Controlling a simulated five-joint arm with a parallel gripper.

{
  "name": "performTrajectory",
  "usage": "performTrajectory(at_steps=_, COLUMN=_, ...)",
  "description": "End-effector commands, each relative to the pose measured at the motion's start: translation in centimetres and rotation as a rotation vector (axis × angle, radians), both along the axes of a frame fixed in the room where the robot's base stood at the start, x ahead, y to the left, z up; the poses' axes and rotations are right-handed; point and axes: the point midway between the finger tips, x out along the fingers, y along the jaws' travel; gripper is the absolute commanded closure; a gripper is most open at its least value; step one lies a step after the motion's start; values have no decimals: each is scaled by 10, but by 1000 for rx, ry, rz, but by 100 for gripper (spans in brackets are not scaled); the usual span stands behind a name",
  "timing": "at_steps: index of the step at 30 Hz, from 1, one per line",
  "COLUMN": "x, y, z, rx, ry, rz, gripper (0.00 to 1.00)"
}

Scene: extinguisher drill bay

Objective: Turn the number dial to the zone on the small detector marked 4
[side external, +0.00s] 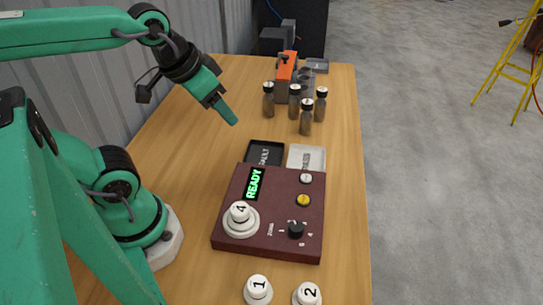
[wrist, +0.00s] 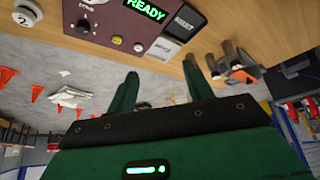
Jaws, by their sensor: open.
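The number dial (side external: 296,229) is a small black knob at the front right of a maroon panel (side external: 268,184). Small zone marks surround it; its setting is too small to read. The dial also shows in the wrist view (wrist: 84,27). The small white detector marked 4 (side external: 239,213) sits on a round white base at the panel's front left. My gripper (side external: 231,118) is above the table, behind and left of the panel, clear of the dial. In the wrist view its green fingers (wrist: 160,85) are apart with nothing between them.
The panel's display (side external: 255,184) reads READY. A yellow button (side external: 303,200) and a white button (side external: 306,178) are behind the dial. Detectors marked 1 (side external: 258,289) and 2 (side external: 308,293) stand in front. Black (side external: 265,152) and white (side external: 306,156) trays and several bottles (side external: 306,118) are behind.

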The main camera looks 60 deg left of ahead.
Motion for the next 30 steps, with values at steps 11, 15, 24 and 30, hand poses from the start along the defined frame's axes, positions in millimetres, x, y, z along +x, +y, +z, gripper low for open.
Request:
performTrajectory(at_steps=11, x=24, y=-34, z=-16, rx=-111, ry=110, rz=120, gripper=49)
performTrajectory(at_steps=15, x=36, y=-57, z=-29, rx=-160, ry=177, rz=204, gripper=49)
performTrajectory(at_steps=24, x=52, y=-113, z=-63, rx=-216, ry=314, rz=401, gripper=49)
performTrajectory(at_steps=30, x=54, y=-151, z=-92, rx=-218, ry=390, rz=540, gripper=49)
